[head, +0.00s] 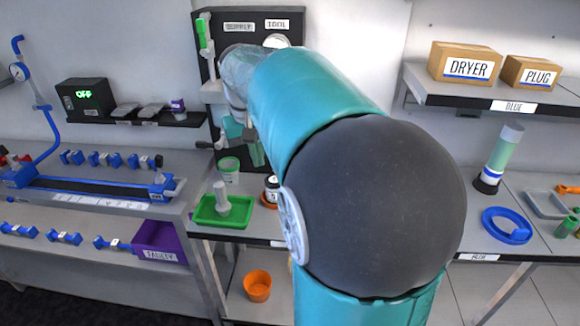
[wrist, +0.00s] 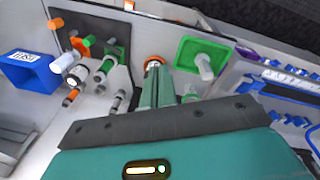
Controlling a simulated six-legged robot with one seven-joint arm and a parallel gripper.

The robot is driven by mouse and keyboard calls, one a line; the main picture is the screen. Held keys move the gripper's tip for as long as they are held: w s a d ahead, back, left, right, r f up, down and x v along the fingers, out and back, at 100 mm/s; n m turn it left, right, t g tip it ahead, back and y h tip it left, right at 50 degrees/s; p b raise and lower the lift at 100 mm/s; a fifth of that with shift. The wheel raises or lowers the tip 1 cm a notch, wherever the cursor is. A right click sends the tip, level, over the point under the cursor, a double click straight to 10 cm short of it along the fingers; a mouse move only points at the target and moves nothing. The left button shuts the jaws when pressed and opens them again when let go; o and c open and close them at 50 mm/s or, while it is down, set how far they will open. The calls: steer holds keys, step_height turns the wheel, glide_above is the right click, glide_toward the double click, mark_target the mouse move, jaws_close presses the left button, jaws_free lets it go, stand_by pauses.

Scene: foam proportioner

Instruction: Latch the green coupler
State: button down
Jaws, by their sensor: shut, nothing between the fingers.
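My gripper (head: 256,158) hangs over the bench in the head view, in front of the dark supply panel, partly behind my arm. In the wrist view my gripper's green fingers (wrist: 157,82) lie together, shut and empty. They point toward a small jar (wrist: 153,64) in an orange ring and touch no coupler that I can see. Green fittings (wrist: 105,66) with pale ends show left of the fingers in the wrist view, near a dark plate. I cannot tell which one is the green coupler or whether it is latched. My arm hides that area in the head view.
A green tray (head: 209,222) holds a pale peg, with a green cup (head: 229,169) behind it. An orange cup (head: 257,286) stands on the lower shelf. A blue bin (wrist: 30,70) is at the wrist view's left. A blue ring (head: 507,226) lies on the right bench.

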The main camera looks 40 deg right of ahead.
steer(key=s+d+f+m+g+y, duration=0.1)
steer(key=d+f, duration=0.3)
steer(key=d, duration=0.9)
steer(key=s+d+f+m+g+y, duration=0.1)
steer(key=s+d+f+m+y, duration=0.1)
steer(key=d, duration=1.1)
step_height(320, 180, down, 3)
steer(key=shift+d+r+m, duration=0.1)
steer(key=shift+d+m, duration=0.3)
steer(key=shift+m, duration=0.4)
steer(key=shift+s, duration=0.1)
steer(key=f, duration=0.3)
steer(key=s+a+f, duration=0.1)
steer(key=f, duration=0.2)
steer(key=a+f, duration=0.1)
steer(key=f, duration=0.3)
steer(key=shift+s+f, duration=0.1)
steer(key=shift+s, duration=0.3)
steer(key=s+a, duration=0.2)
steer(key=shift+s+a+r, duration=0.2)
steer(key=shift+s+a, duration=0.1)
